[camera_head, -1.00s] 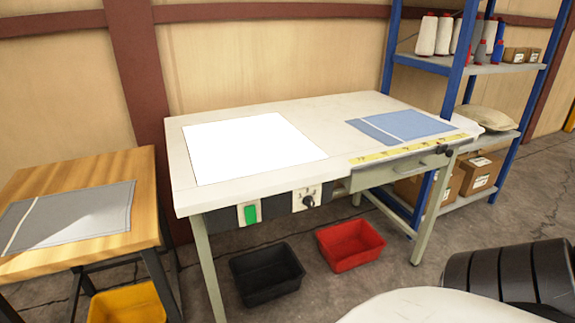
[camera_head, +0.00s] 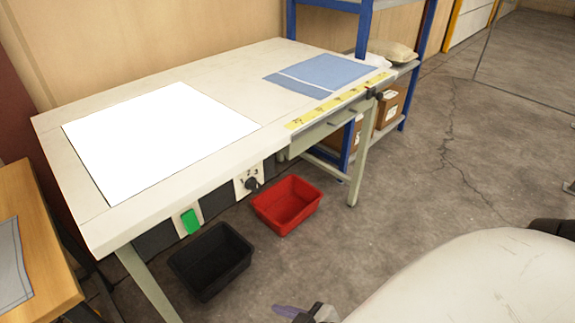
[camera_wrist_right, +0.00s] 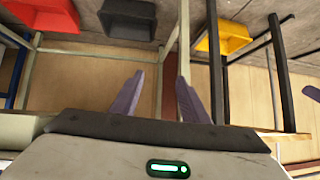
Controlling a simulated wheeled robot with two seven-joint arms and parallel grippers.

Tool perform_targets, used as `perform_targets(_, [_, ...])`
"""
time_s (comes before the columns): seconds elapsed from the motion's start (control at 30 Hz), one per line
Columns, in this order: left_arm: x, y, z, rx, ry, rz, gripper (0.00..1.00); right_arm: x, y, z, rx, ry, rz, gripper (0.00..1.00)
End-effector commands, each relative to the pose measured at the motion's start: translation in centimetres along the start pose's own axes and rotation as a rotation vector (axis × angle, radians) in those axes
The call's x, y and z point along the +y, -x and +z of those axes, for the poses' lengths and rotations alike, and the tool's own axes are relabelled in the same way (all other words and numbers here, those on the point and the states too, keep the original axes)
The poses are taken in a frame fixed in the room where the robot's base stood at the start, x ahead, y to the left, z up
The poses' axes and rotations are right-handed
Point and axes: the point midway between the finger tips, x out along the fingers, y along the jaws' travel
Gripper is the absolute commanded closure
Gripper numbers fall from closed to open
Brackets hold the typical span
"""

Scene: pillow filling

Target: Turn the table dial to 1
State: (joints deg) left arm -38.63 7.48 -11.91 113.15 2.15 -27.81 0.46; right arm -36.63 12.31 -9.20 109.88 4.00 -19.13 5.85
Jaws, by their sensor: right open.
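The table dial (camera_head: 251,183) is a small black knob on a pale plate on the front of the white work table (camera_head: 75,215). Its pointer setting is too small to read. A green switch (camera_head: 190,221) sits to its left. At the bottom edge of the head view, a purple-grey fingertip and dark housing, apparently my right gripper (camera_head: 300,312), show in part, well apart from the dial. In the right wrist view the right gripper (camera_wrist_right: 170,85) has its two fingers spread with nothing between them. The dial is not visible there. My left gripper is not clearly seen.
A black bin (camera_head: 211,261) and a red bin (camera_head: 287,205) stand on the floor below the table front. A wooden table (camera_head: 40,248) is at left. White and blue cloth pieces lie on the work table. The floor at right is open.

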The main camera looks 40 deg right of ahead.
Motion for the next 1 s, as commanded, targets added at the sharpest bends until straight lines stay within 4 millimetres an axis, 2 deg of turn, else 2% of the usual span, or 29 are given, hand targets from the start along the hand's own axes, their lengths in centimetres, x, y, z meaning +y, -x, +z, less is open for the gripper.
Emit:
perform_targets(0.03, [0.1,-0.5,0.8,-0.005,0.000,0.002,1.00,3.2,-1.1,-1.7,0.083,-0.002,0.021,0.59])
perform_targets(0.1, [0.1,-0.9,1.5,-0.012,0.000,0.004,1.00,7.5,-1.8,-5.1,0.218,-0.026,0.038,0.59])
perform_targets(0.2, [0.3,-1.2,2.3,-0.024,-0.001,0.007,1.00,12.7,-1.5,-10.3,0.405,-0.057,0.038,0.59])
perform_targets(0.33, [0.4,-1.4,2.5,-0.023,-0.002,0.010,1.00,16.9,0.1,-15.6,0.581,-0.080,0.014,0.59])
perform_targets(0.43, [0.5,-1.2,2.1,-0.013,-0.002,0.012,1.00,18.3,0.8,-17.7,0.646,-0.086,-0.001,0.59])
perform_targets(0.53, [0.5,-1.3,2.0,-0.009,-0.001,0.012,1.00,18.6,0.3,-18.8,0.663,-0.091,-0.006,0.59])
perform_targets(1.0, [0.5,-1.9,2.7,-0.010,0.003,0.015,1.00,18.6,-5.9,-23.4,0.660,-0.090,-0.005,0.59])
